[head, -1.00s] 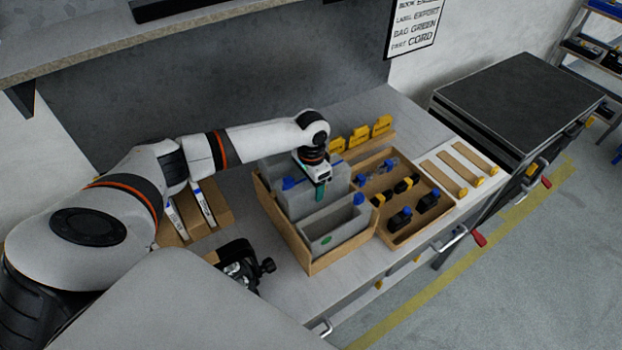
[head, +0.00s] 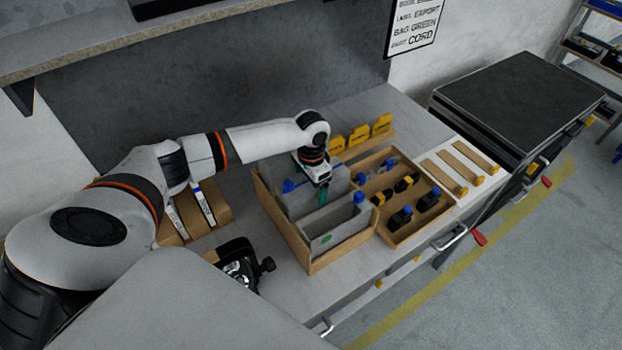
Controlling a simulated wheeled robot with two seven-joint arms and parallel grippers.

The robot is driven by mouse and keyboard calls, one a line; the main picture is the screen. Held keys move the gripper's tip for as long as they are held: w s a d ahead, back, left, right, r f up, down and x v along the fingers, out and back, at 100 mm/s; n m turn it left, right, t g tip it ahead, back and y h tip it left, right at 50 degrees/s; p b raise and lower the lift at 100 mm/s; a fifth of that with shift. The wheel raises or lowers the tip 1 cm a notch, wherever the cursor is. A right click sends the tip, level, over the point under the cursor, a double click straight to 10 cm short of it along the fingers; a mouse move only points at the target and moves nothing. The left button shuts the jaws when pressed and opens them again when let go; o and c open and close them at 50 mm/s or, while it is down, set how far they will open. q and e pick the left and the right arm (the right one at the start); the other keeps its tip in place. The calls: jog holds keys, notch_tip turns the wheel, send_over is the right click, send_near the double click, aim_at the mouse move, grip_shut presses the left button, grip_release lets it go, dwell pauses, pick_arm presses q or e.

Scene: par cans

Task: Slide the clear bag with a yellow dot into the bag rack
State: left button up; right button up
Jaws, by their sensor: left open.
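A wooden box-like rack (head: 312,268) stands on the bench and holds several upright grey, see-through bags with blue tabs. The front bag (head: 340,228) bears a green dot near its lower edge. I cannot make out a yellow dot on any bag. My left gripper (head: 323,196) points down over the middle of the rack, just behind the front bag, with its fingers open among the bags. Its fingertips are partly hidden, and I cannot tell whether they touch a bag. My right gripper is not in view.
A wooden tray (head: 398,240) with several dark, blue-capped or yellow-capped items stands right of the rack. Yellow tags (head: 359,135) stand behind it. A black lamp-like object (head: 240,265) lies at the front left, near brown boxes (head: 212,205). A dark-topped cabinet (head: 517,98) is at right.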

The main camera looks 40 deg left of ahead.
pick_arm(q)
notch_tip(320, 180, up, 11)
jog(key=shift+r+b, duration=0.1)
jog(key=shift+b, duration=1.05)
jog(key=shift+r, duration=0.35)
